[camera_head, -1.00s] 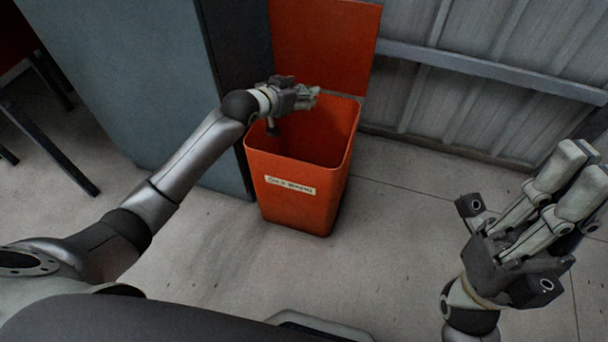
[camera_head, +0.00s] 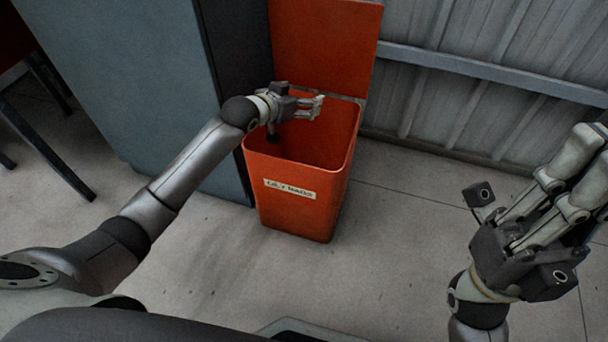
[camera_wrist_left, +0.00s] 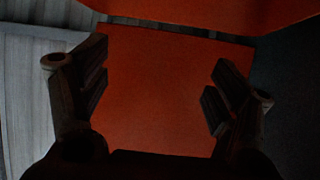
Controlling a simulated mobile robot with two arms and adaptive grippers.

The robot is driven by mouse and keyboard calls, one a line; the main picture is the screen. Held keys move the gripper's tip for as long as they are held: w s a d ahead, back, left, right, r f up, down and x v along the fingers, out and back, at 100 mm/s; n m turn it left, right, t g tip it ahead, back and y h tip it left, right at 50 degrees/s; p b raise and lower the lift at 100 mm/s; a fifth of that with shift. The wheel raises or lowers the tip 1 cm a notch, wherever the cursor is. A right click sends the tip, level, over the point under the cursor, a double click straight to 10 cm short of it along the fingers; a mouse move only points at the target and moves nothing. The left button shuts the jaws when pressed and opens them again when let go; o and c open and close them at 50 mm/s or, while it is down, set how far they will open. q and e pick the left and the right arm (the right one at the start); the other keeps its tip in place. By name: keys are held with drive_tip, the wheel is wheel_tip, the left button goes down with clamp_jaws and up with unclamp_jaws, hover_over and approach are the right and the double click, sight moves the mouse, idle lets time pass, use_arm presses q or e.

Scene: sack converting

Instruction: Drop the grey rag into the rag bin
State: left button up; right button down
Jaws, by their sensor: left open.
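The rag bin (camera_head: 293,205) is an orange square bin with a white label, standing open on the floor in the head view. Its raised lid (camera_head: 325,45) is behind it. My left gripper (camera_head: 318,106) is over the bin's mouth. It is open, with nothing seen between its fingers. In the left wrist view its dark fingers (camera_wrist_left: 160,88) are wide apart in front of orange bin surfaces (camera_wrist_left: 165,60). The grey rag is not visible in either view, and the bin's floor is hidden from the head camera. My right gripper (camera_head: 585,165) is at the right, with no object seen in it.
A tall blue-grey cabinet (camera_head: 135,75) stands close to the left of the bin. A corrugated metal wall (camera_head: 500,50) with a horizontal rail (camera_head: 480,73) is behind. Dark furniture legs (camera_head: 45,150) stand at far left. The floor (camera_head: 395,235) right of the bin is clear.

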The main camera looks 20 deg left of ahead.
use_arm(q)
drive_tip(key=shift+s, duration=0.1)
drive_tip(key=v, duration=1.2)
idle(0.4)
